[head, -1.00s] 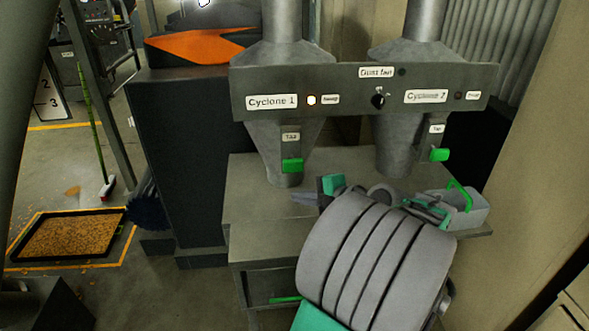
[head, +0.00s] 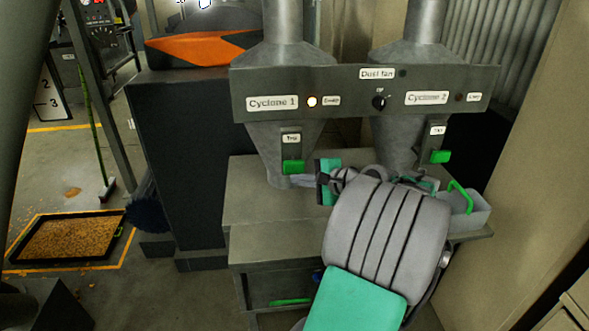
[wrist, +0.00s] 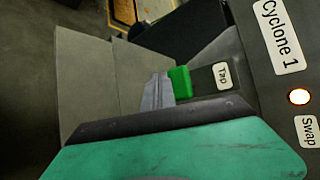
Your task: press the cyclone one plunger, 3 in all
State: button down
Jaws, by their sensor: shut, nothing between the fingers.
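The cyclone one plunger (head: 293,167) is a green block under the Tap label on the left cone. It also shows in the wrist view (wrist: 180,83), right beside my fingertips. My gripper (head: 298,181) is shut and empty, its grey fingers pointing left just below and beside the plunger. In the wrist view, the closed fingers (wrist: 160,86) overlap the plunger's left edge. I cannot tell whether they touch it. The Cyclone 1 swap light (head: 312,101) glows.
The Cyclone 2 plunger (head: 441,157) is on the right cone, and its swap light (head: 459,97) is dark. A control panel (head: 345,102) spans both cones above my arm. A bin with a green handle (head: 470,215) stands on the bench (head: 250,215) at the right.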

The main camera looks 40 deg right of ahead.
aim_at(294, 169)
jog(key=shift+w+d, duration=0.4)
jog(key=shift+w, duration=0.2)
dwell(1.0)
dwell(0.6)
jog(key=shift+w+d+r+p, duration=0.15)
jog(key=shift+w+p, duration=0.1)
jog(key=shift+p, duration=0.3)
jog(key=shift+w+d, duration=0.1)
jog(key=shift+w+d+p, duration=0.45)
jog(key=shift+w+d, duration=0.2)
jog(key=shift+w, duration=0.3)
dwell(0.9)
jog(key=shift+s+a+p, duration=0.2)
jog(key=shift+s+a, duration=0.25)
jog(key=shift+s, duration=0.2)
jog(key=shift+s+a+p, duration=0.2)
jog(key=shift+s+a, duration=0.25)
jog(key=shift+s, duration=0.2)
